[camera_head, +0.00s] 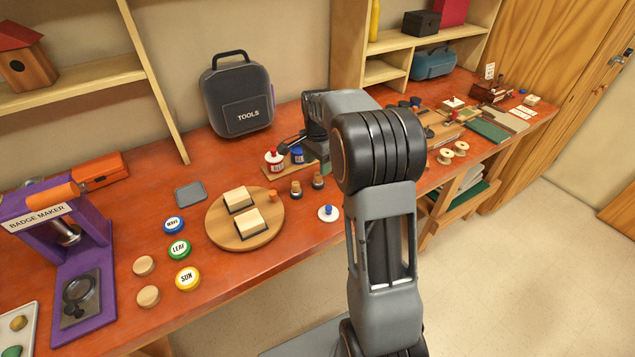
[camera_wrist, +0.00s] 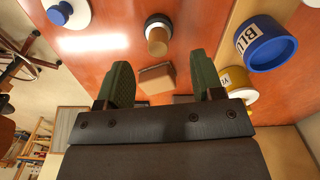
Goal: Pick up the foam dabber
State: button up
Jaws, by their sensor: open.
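Two small wooden-handled pieces with dark bases stand upright on the orange bench in the head view, a left one (camera_head: 296,189) and a right one (camera_head: 318,181). They look like dabbers; I cannot tell which is the foam dabber. In the wrist view one such piece (camera_wrist: 158,36) stands beyond my fingertips, apart from them. A small brown block-like thing (camera_wrist: 156,78) shows between the fingers; I cannot tell what it is. My gripper (camera_wrist: 165,82) is open, its green fingers spread and nothing clamped. In the head view my arm partly hides the gripper.
A blue jar (camera_wrist: 265,45) and a yellow jar (camera_wrist: 236,80) stand close on the right in the wrist view. A red-capped jar (camera_head: 274,160) stands nearby. A white disc with a blue knob (camera_head: 328,213) lies near the front edge. A round board (camera_head: 222,236) lies left.

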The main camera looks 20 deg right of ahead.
aim_at(318, 174)
jog(key=shift+s+f+p, duration=0.1)
jog(key=shift+f+p, duration=0.3)
jog(key=shift+f, duration=2.4)
jog(key=c, duration=1)
